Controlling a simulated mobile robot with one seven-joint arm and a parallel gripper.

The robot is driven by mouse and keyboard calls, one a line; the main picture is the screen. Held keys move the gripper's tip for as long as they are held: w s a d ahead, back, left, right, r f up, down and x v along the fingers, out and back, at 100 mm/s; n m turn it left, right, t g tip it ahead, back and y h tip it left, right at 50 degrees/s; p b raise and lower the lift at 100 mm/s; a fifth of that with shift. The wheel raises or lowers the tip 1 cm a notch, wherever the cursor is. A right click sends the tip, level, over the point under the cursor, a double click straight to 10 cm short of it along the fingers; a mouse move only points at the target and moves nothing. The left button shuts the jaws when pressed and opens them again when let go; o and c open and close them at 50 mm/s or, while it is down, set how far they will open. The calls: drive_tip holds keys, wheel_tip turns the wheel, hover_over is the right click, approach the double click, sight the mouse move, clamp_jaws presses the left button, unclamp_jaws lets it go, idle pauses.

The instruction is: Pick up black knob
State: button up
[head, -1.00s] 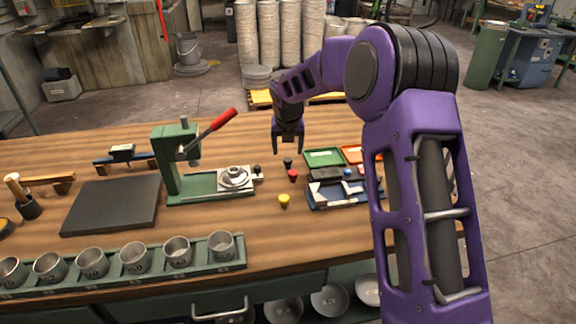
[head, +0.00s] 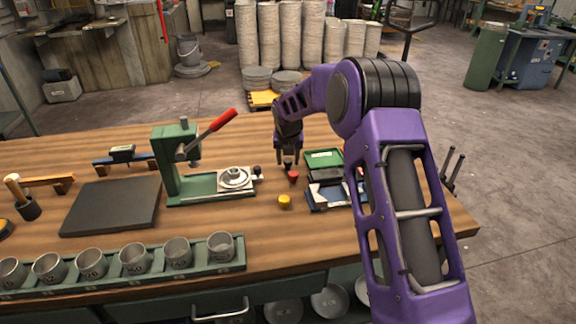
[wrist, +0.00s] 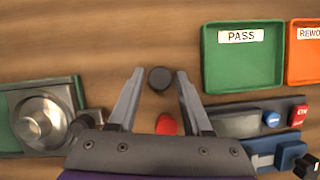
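The black knob (wrist: 160,78) stands on the wooden bench, seen from above in the wrist view as a dark round top. It also shows in the head view (head: 288,164), just behind a red knob (head: 293,176). My gripper (wrist: 160,74) is open, with its two fingertips on either side of the black knob and a gap on each side. In the head view my gripper (head: 289,158) hangs pointing down over the knob. The red knob (wrist: 166,125) also shows in the wrist view, between the fingers and nearer the palm.
A yellow knob (head: 285,201) stands nearer the front. The green PASS tray (wrist: 243,80) and orange REWORK tray (wrist: 305,65) lie to the right. The green press (head: 172,165) with its red lever stands left. Bare wood lies beyond the knob.

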clamp_jaws()
drive_tip(key=shift+r, duration=0.1)
